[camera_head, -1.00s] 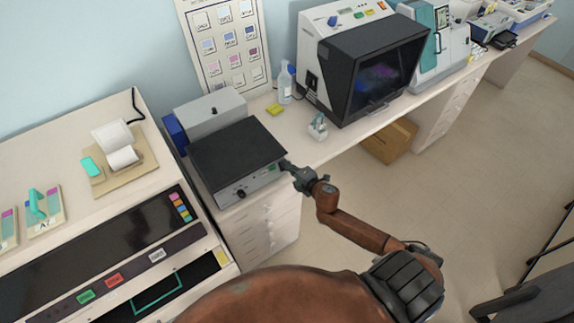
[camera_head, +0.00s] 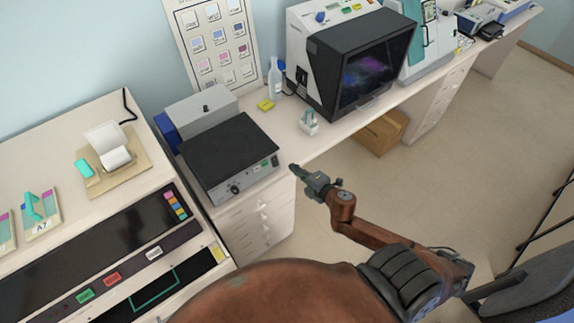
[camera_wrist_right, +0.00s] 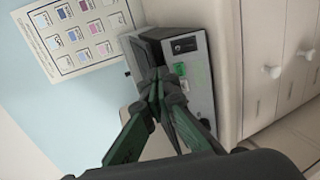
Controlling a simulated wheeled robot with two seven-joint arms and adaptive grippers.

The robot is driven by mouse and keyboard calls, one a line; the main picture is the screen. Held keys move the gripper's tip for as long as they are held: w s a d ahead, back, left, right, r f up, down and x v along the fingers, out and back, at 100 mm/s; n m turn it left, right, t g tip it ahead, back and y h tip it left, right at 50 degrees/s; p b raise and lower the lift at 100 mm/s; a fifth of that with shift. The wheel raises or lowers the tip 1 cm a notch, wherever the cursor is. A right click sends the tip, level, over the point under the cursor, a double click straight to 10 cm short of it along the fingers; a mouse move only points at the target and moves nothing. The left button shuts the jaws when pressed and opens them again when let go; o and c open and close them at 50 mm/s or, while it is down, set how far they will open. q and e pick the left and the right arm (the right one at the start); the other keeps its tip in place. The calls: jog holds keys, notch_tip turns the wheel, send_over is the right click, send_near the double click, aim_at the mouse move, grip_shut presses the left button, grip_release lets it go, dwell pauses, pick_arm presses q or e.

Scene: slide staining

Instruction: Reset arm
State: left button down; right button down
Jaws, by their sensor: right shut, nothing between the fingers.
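My right gripper (camera_head: 295,168) is shut and empty. It hangs in the air just off the front right corner of a black-topped grey device (camera_head: 232,152) on the bench, apart from it in the head view. In the right wrist view its two fingers (camera_wrist_right: 157,82) meet at the tips, and the device's front panel (camera_wrist_right: 200,85) with a green switch lies beyond them. My right arm (camera_head: 375,235) reaches in from the lower right. My left gripper is not in view.
A white rack (camera_head: 309,122), a bottle (camera_head: 276,78) and a black-screened instrument (camera_head: 365,65) stand on the bench. White drawers (camera_head: 250,222) are below it. A staining station (camera_head: 110,255) is at left. A cardboard box (camera_head: 382,132) lies on the floor. Open floor (camera_head: 420,180) is at right.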

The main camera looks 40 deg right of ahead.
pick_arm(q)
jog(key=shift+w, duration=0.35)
pick_arm(e)
jog(key=shift+s+r, duration=0.5)
jog(key=shift+s, duration=0.3)
